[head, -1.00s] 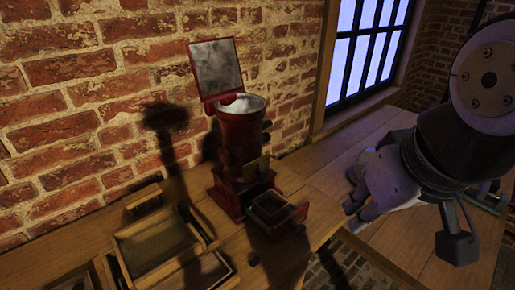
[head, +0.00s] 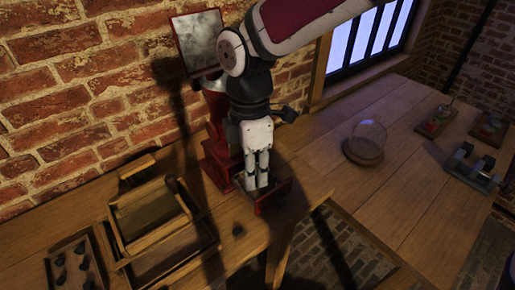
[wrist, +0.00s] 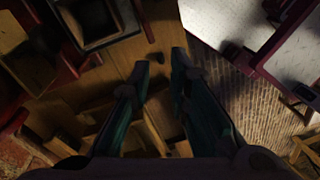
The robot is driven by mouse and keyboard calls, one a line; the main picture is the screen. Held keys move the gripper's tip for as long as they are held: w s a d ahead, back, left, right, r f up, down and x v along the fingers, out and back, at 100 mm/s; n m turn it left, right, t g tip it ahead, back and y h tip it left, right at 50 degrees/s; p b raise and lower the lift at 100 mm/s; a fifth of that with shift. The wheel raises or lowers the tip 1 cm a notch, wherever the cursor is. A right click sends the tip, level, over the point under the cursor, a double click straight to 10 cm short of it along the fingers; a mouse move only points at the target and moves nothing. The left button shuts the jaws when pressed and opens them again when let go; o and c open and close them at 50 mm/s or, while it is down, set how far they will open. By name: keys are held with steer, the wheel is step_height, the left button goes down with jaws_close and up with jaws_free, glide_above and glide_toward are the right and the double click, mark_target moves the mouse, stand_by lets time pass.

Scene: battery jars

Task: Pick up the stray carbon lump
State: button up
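The stray carbon lump (head: 238,230) is a small dark piece on bare wood near the table's front edge in the head view. In the wrist view it is a dark spot (wrist: 155,58) close to the line between the fingertips, nearer the left finger. My gripper (head: 257,184) points down in front of the red machine (head: 217,160), up and to the right of the lump in the head view. In the wrist view its two fingers (wrist: 160,61) are apart with nothing between them, so it is open. Its height above the table is unclear.
The machine's drawer (head: 284,190) sticks out, partly behind my fingers. Wooden trays (head: 205,236) stand left of the lump; one tray (head: 53,278) holds several dark lumps. A glass dome (head: 368,140) stands on the right table. The front edge drops to a brick floor.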

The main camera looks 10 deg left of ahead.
steer(key=s+a+f+n, duration=0.1)
steer(key=a+n, duration=0.1)
steer(key=a, duration=0.1)
glide_above(237, 228)
steer(key=w, duration=0.1)
steer(key=shift+g, duration=0.4)
steer(key=f, duration=0.8)
steer(key=shift+w+f+p, duration=0.2)
steer(key=shift+f+p, duration=0.1)
steer(key=shift+p, duration=0.05)
steer(key=shift+s+f+p, duration=0.2)
steer(key=shift+f, duration=0.65)
steer(key=shift+s+f+p, duration=0.15)
steer(key=shift+s+f, duration=0.05)
steer(key=shift+f, duration=0.7)
steer(key=shift+s+f+p, duration=0.2)
steer(key=shift+f, duration=0.65)
steer(key=shift+c, duration=0.2)
steer(key=c, duration=0.3)
